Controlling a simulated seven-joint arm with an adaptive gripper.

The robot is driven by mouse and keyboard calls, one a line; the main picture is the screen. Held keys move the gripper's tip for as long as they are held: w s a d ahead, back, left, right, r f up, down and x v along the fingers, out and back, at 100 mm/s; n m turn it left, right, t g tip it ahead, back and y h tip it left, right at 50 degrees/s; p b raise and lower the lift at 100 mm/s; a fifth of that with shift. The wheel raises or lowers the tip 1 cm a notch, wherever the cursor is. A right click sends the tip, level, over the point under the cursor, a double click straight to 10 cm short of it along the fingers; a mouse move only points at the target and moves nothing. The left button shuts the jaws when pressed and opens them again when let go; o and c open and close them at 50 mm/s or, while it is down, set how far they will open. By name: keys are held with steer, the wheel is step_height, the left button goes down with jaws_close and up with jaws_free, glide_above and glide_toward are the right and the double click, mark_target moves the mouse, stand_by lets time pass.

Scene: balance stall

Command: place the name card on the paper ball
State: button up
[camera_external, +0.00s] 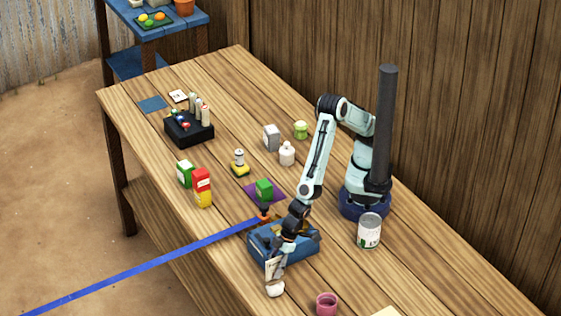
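My gripper (280,259) points down at the front of the table, in front of the blue box. A pale card with dark marks, which looks like the name card (271,269), is upright at its fingertips, and the gripper appears shut on it. A small white lump, which looks like the paper ball (275,289), lies on the table just below the card. The card's lower edge is close to the ball; I cannot tell whether they touch. The gripper partly hides the card.
The blue box (306,250) stands right behind my gripper, with a blue strip (140,267) running off left. A pink cup (326,304) and a can (369,231) stand to the right. Red and green packages (202,181) stand to the left. The black organizer (188,132) is farther back.

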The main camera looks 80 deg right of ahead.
steer(key=v, duration=1.2)
steer(key=w+d+r+m+h, duration=0.1)
steer(key=w+d+r, duration=0.1)
steer(key=w+d, duration=0.35)
steer(key=w+d+r+m+h, duration=0.1)
steer(key=w+d+r+m, duration=0.1)
steer(key=d, duration=0.6)
steer(key=s+d+m+g, duration=0.1)
steer(key=s+d, duration=0.2)
steer(key=d, duration=0.4)
steer(key=s+d+r+m+g, duration=0.1)
steer(key=s+d, duration=0.3)
steer(key=d, duration=0.4)
steer(key=s+d+m+g, duration=0.1)
steer(key=s+d+m, duration=0.1)
steer(key=d, duration=0.6)
steer(key=shift+s+d+r+m, duration=0.15)
steer(key=shift+s+r+m, duration=0.2)
steer(key=shift+s, duration=0.5)
